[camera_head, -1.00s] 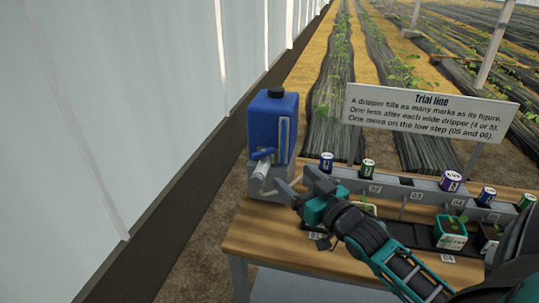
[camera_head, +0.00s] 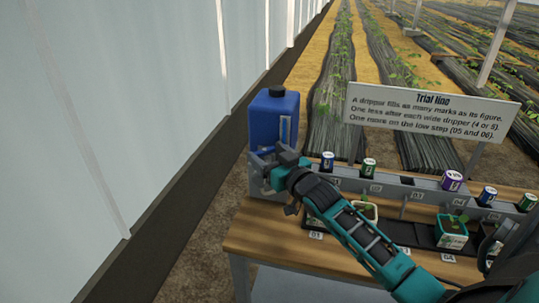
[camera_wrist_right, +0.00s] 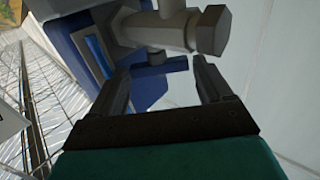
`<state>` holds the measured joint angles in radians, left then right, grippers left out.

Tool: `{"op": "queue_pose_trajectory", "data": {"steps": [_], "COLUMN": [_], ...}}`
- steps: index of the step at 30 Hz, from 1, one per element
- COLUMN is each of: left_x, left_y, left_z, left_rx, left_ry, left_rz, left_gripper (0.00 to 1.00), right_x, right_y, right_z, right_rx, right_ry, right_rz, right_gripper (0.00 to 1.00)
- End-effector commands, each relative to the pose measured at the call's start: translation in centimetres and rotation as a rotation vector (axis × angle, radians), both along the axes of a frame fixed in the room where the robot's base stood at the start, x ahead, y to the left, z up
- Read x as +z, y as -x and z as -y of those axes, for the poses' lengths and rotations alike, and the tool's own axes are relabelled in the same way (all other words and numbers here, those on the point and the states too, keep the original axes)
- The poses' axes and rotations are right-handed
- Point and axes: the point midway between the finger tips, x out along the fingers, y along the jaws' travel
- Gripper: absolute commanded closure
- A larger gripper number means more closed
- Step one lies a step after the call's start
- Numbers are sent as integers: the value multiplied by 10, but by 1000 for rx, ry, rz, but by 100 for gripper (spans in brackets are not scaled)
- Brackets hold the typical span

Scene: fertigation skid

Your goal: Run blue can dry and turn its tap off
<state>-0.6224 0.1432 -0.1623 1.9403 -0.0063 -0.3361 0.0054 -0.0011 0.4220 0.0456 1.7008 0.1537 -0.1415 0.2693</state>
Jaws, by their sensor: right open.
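The blue can (camera_head: 270,120) with a black cap stands on a grey stand at the left end of the bench. My left gripper is not in view.
The wooden bench (camera_head: 265,235) carries a grey rail (camera_head: 390,187) with several coloured drippers and potted seedlings (camera_head: 451,232) below. The Trial line sign (camera_head: 430,113) stands behind. The greenhouse wall is at the left.

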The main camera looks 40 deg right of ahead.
Motion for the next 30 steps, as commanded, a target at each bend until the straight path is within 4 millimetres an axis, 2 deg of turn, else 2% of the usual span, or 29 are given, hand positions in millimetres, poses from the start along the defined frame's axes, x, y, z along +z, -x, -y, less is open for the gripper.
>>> {"op": "queue_pose_trajectory", "data": {"steps": [5,18,30], "left_x": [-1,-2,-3], "left_y": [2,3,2], "left_z": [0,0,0], "left_rx": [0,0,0], "left_ry": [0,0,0], "left_rz": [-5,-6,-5], "left_gripper": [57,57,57], "right_x": [0,0,2], "right_y": [0,0,-1], "right_z": [0,0,0], "right_rx": [0,0,71], "right_ry": [0,0,8], "right_rz": [0,0,8], "right_gripper": [22,62,62]}}
